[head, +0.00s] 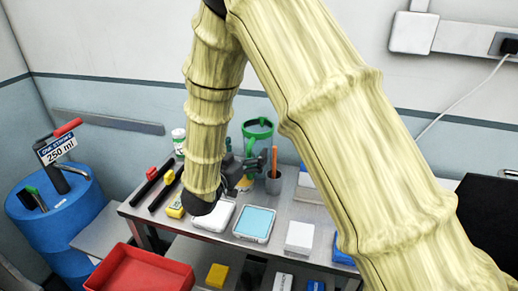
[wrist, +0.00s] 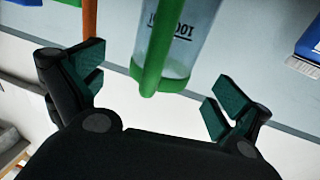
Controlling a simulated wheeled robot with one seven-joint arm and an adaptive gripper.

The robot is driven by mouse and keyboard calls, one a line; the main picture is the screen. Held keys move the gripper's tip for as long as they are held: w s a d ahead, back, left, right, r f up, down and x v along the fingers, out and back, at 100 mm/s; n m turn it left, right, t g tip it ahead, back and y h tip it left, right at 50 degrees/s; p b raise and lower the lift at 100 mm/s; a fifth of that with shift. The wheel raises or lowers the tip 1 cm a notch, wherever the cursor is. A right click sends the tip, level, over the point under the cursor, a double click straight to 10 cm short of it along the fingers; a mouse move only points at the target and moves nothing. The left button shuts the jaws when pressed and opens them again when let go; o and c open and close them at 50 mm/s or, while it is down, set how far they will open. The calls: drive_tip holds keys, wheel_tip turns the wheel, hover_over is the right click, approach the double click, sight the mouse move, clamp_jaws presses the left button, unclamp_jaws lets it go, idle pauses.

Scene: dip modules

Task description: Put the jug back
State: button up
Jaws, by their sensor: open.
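The jug is clear with a green rim and green handle. It stands at the back of the bench in the head view (head: 257,128), partly hidden by my gripper (head: 236,174). In the wrist view the jug (wrist: 190,45) appears upside down, with its printed marking inverted. My gripper (wrist: 157,88) is open there, its two green-padded fingers spread apart. The jug's green handle (wrist: 152,45) lies between and just beyond the fingertips. I cannot see either finger touching it.
A grey cup (head: 273,183) with an orange-handled tool stands right of the jug. A white bottle (head: 179,142) stands left. A blue drum (head: 70,225) with a pump and a red bin (head: 140,270) are at left.

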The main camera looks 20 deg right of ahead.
sight(256, 155)
drive_tip(key=p+x, duration=0.2)
drive_tip(key=x, duration=0.3)
drive_tip(key=shift+w+f, duration=0.1)
drive_tip(key=shift+w, duration=0.05)
drive_tip(key=shift+w+d+f, duration=0.1)
drive_tip(key=shift+w+d, duration=0.1)
drive_tip(key=shift+w, duration=0.05)
drive_tip(key=shift+w+f, duration=0.4)
drive_tip(key=shift+w, duration=0.15)
drive_tip(key=shift+s+r, duration=0.25)
drive_tip(key=shift+s, duration=0.05)
drive_tip(key=c, duration=0.4)
drive_tip(key=shift+f, duration=0.1)
drive_tip(key=c, duration=1.2)
